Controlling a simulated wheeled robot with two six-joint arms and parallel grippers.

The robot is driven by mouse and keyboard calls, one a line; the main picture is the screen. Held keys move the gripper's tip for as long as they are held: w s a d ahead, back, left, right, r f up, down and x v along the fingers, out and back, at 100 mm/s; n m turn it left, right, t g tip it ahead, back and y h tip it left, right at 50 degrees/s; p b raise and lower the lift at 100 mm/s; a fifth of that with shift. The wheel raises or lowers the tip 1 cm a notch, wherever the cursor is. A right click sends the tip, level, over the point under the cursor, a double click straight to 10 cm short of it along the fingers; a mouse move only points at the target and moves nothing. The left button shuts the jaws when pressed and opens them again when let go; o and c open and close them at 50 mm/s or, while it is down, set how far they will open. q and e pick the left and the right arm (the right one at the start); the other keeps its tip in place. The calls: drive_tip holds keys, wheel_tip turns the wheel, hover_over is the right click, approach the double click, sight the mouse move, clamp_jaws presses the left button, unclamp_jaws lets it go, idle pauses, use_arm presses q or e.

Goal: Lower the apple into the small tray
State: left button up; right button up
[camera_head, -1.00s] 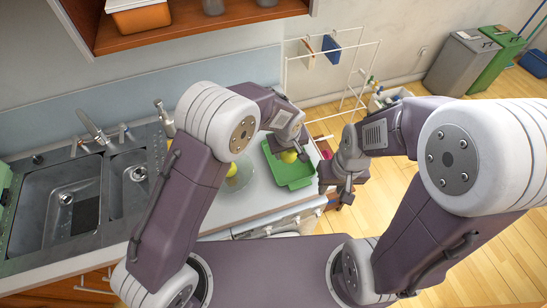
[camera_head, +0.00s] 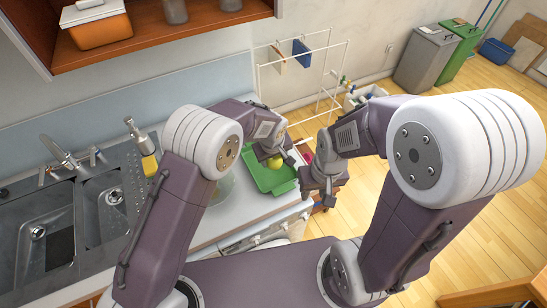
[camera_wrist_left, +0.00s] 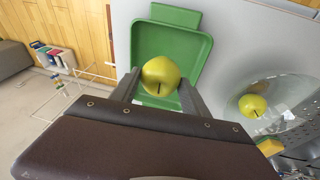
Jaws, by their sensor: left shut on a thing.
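A yellow-green apple (camera_wrist_left: 160,77) is held between the two fingers of my left gripper (camera_wrist_left: 157,92) in the left wrist view. The small green tray (camera_wrist_left: 172,28) shows directly behind the apple in that view. In the head view, the apple (camera_head: 275,163) shows below my left gripper (camera_head: 272,155), over the green tray (camera_head: 268,181). I cannot tell whether the apple touches the tray floor. My right gripper (camera_head: 322,195) is just right of the tray and apart from it; its jaws are too unclear to read.
A second yellow-green apple (camera_wrist_left: 253,105) lies in a clear glass bowl (camera_wrist_left: 275,91) on the counter beside the tray. The bowl is partly hidden by my left arm in the head view.

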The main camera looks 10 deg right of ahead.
use_arm(q)
drive_tip(key=shift+f+b, duration=0.9)
drive_tip(key=shift+f, duration=0.15)
drive_tip(key=b, duration=0.5)
hover_over(273, 178)
drive_tip(key=shift+d+f, duration=0.1)
drive_tip(key=shift+f, duration=2.6)
idle(0.4)
drive_tip(key=shift+p, duration=0.3)
drive_tip(key=o, duration=1.5)
drive_tip(key=b+v, duration=0.1)
drive_tip(key=v, duration=0.8)
drive_tip(key=shift+s+b, duration=0.1)
drive_tip(key=shift+b, duration=0.3)
